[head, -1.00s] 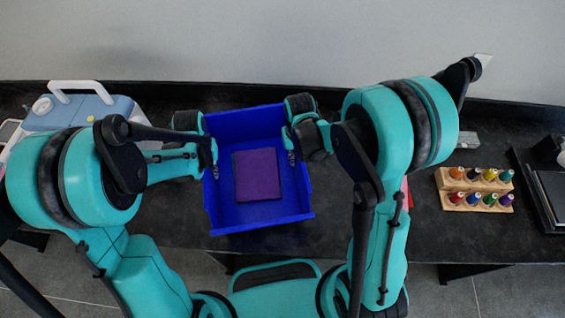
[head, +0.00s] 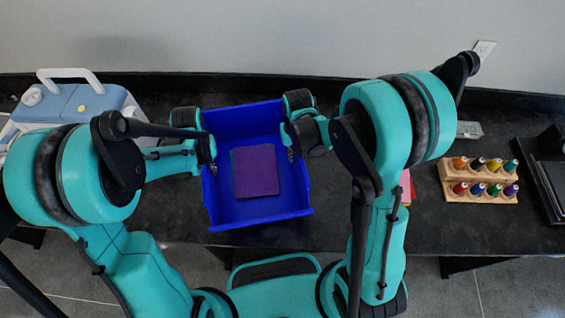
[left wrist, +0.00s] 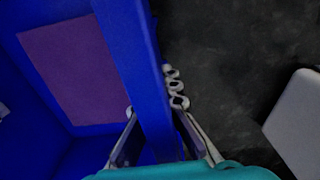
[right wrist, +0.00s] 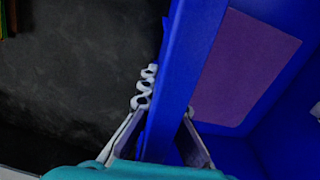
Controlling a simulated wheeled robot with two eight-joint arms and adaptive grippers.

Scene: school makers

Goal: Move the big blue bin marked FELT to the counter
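The big blue bin (head: 262,220) is on or just above the dark worktop in the middle of the head view. A purple sheet stack (head: 257,170) with a teal edge lies inside it. No FELT marking shows from here. My left gripper (head: 208,150) straddles the bin's left wall, and my right gripper (head: 291,147) straddles its right wall. In the left wrist view, the fingers (left wrist: 155,112) close on the blue wall (left wrist: 132,50). In the right wrist view, the fingers (right wrist: 165,108) do the same on the opposite wall (right wrist: 185,50).
The dark worktop (head: 430,215) runs along a pale wall. A blue-grey machine with a white handle (head: 80,105) stands at the left. A wooden rack of coloured spools (head: 478,180) and a black tray (head: 550,190) stand at the right.

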